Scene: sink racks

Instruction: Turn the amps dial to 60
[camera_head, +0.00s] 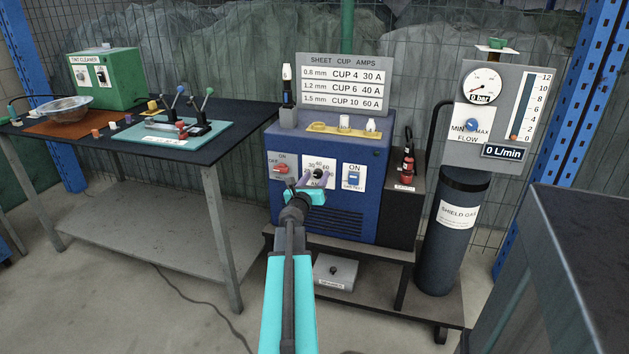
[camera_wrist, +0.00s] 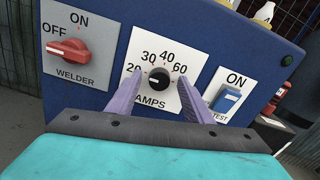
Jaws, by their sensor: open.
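The amps dial is a round black knob (camera_wrist: 159,78) on a white plate marked 20, 30, 40 and 60. A pale mark shows on its left side, toward the 20 end; the exact reading is too small to tell. In the head view the dial (camera_head: 318,173) sits on the blue welder's front (camera_head: 345,205). My gripper (camera_wrist: 160,84) is open, with one purple finger on each side of the dial. Whether the fingers touch the knob I cannot tell. In the head view my gripper (camera_head: 312,184) is right at the dial plate and covers its lower part.
A red welder switch (camera_wrist: 68,49) on the left points toward OFF. A blue test switch (camera_wrist: 227,99) is close to the right finger. A chart (camera_head: 343,84) lists 30, 40 and 60 A. A gas cylinder (camera_head: 458,245) stands to the right.

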